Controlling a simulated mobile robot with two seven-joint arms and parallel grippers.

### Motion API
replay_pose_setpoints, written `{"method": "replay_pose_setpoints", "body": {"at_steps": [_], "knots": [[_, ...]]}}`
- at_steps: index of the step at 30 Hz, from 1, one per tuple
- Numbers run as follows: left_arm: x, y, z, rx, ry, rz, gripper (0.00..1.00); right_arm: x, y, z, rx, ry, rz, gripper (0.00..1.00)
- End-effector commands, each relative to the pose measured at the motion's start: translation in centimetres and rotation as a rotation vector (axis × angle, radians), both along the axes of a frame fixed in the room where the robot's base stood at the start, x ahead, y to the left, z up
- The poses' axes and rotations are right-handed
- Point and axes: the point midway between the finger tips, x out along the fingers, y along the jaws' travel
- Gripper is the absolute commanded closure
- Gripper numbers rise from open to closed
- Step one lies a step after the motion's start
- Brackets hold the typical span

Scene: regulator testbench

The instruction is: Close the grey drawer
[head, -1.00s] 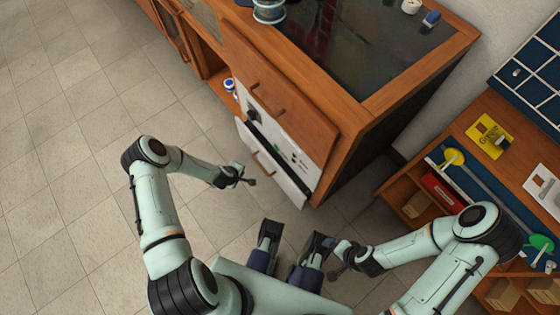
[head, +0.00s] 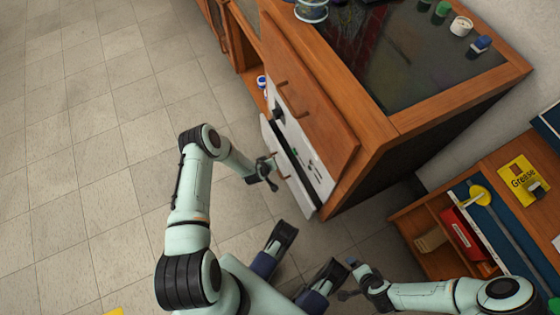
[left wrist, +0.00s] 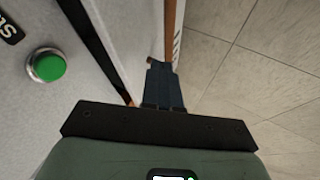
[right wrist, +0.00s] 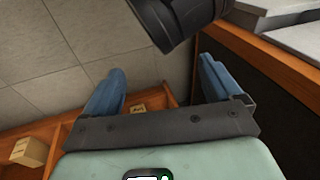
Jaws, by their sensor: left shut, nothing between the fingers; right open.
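The grey drawer (head: 298,186) is low in the wooden cabinet, with a pale front and an orange handle. It stands partly pulled out, with a dark gap behind its front. My left gripper (head: 273,184) is shut and empty, just in front of the drawer near the handle. In the left wrist view its fingers (left wrist: 163,85) are together beside the drawer front (left wrist: 128,30) and the handle (left wrist: 171,25); I cannot tell if they touch. My right gripper (head: 348,281) is away from the drawer, near the right-hand bench. Its fingers (right wrist: 160,90) are apart and empty in the right wrist view.
A grey panel with a green button (left wrist: 48,67) is behind the drawer front. A closed wooden drawer (head: 310,85) is above it.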

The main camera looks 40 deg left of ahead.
Motion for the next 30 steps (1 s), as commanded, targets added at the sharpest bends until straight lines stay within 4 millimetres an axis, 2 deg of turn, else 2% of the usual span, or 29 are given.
{"method": "replay_pose_setpoints", "body": {"at_steps": [3,7,21,30], "knots": [[1.9,-1.1,0.2,-0.001,-0.003,-0.003,1.00,0.6,-0.3,-0.5,-0.007,-0.014,-0.006,0.08],[2.9,-1.6,0.2,0.000,-0.001,-0.002,1.00,1.0,-0.5,-0.7,-0.013,-0.025,-0.010,0.08],[3.6,-1.9,0.3,0.000,-0.001,0.000,1.00,1.2,-0.6,-0.9,-0.016,-0.030,-0.013,0.08],[7.5,-4.0,0.1,0.000,-0.001,-0.004,1.00,0.2,-1.6,-3.9,-0.029,0.014,-0.028,0.08]]}}
